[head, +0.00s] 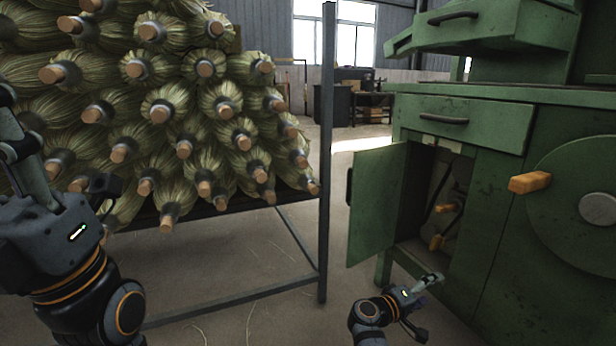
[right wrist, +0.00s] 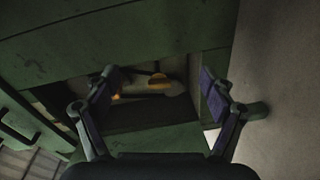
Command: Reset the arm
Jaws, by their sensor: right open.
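My right gripper (head: 428,284) is low in front of the green machine, just outside its open cabinet. In the right wrist view its two fingers (right wrist: 165,92) are spread apart with nothing between them. Beyond them is the cabinet opening with yellow-orange handles (right wrist: 157,82). My left arm comes in at the left of the head view, in front of the broom heads (head: 170,110); whether its gripper is open or shut does not show.
A rack post (head: 326,150) stands left of the door. Floor (head: 250,262) is clear under the rack.

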